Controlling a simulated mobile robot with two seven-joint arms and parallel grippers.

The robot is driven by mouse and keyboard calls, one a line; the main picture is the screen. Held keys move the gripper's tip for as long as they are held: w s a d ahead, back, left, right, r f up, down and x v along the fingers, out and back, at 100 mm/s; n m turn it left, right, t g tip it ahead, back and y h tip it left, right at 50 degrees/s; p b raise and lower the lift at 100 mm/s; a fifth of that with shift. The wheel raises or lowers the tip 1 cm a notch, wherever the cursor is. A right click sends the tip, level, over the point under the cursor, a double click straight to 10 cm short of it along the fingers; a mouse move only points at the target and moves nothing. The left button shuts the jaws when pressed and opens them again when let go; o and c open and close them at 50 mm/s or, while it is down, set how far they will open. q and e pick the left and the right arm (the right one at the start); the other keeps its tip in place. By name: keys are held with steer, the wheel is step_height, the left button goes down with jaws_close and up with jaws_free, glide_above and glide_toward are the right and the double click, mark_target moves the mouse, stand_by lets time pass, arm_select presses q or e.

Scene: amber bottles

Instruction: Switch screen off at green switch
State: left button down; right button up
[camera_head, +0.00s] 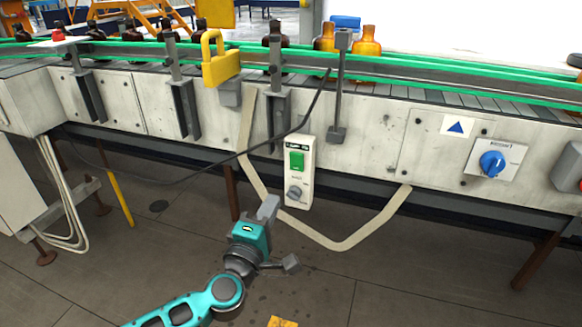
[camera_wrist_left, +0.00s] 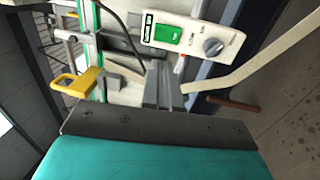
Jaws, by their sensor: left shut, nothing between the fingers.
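The green switch (camera_head: 297,160) sits at the top of a white control box (camera_head: 293,201) on the front of the conveyor. A grey knob (camera_head: 295,192) is below it on the same box. In the left wrist view the green switch (camera_wrist_left: 167,36) and the grey knob (camera_wrist_left: 213,46) show near the top. My left gripper (camera_head: 270,204) is shut and empty, below and left of the box in the head view. Its closed fingers (camera_wrist_left: 164,84) appear apart from the switch in the wrist view. No screen is recognisable. My right gripper is not in view.
A conveyor with green rails (camera_head: 430,85) carries amber bottles (camera_head: 366,40). A blue rotary switch (camera_head: 492,163) is on the panel at right. A yellow bracket (camera_head: 219,62) and a dark cable (camera_head: 190,180) are near. The floor in front is mostly open.

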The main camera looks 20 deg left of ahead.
mark_target(295, 157)
arm_select(q)
steer(key=w+b, duration=0.1)
steer(key=w, duration=0.3)
steer(key=w+r+b, duration=0.1)
steer(key=w, duration=0.3)
steer(key=w+b, duration=0.1)
steer(key=w, duration=0.3)
steer(key=shift+w+d+r, duration=0.15)
steer(key=shift+d+r, duration=0.05)
steer(key=shift+d, duration=0.05)
steer(key=shift+w+r, duration=0.1)
steer(key=shift+w, duration=0.2)
steer(key=shift+w+r, duration=0.15)
steer(key=shift+p, duration=0.35)
